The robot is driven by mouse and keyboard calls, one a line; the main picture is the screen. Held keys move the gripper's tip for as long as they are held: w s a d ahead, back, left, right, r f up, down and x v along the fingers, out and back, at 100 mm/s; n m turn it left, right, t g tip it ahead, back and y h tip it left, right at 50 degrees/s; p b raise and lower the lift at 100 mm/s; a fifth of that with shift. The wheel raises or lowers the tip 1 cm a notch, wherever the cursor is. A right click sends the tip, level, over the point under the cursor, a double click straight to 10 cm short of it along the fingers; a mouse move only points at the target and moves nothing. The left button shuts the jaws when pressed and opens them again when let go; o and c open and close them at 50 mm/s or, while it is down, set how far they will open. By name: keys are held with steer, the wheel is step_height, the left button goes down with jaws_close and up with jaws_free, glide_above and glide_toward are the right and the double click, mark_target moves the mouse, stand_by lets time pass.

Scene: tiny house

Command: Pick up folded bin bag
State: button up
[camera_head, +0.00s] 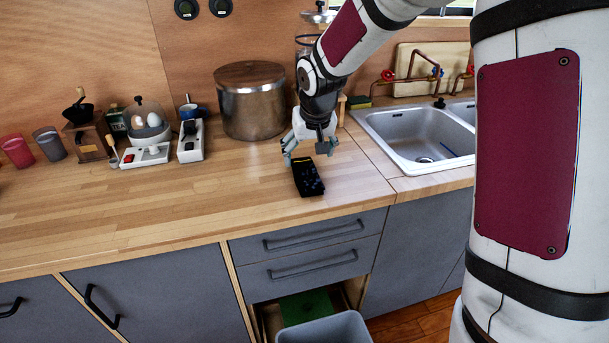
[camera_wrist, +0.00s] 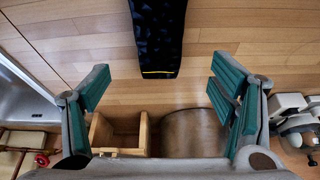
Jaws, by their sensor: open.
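The folded bin bag (camera_head: 308,178) is a dark, flat, oblong bundle lying on the wooden worktop, with a thin yellow line at its far end. In the wrist view, the bin bag (camera_wrist: 158,32) is at the top middle, with its yellow-lined end towards me and its other end cut off by the frame. My gripper (camera_head: 308,150) is above the worktop by the bag's far end. In the wrist view, my gripper (camera_wrist: 160,90) has its teal-padded fingers wide apart, with nothing between them. The bag is clear of both fingers in that view.
A large metal pot with a wooden lid (camera_head: 250,100) stands behind and left of my gripper. A small wooden box (camera_wrist: 120,133) shows in the wrist view. The sink (camera_head: 420,135) is to the right. The worktop (camera_head: 190,210) left of the bag is clear. A grey bin (camera_head: 325,330) stands below.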

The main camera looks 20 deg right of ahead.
mark_target(306, 172)
steer(key=shift+x, duration=3.95)
steer(key=shift+s+d, duration=0.1)
steer(key=c, duration=0.9)
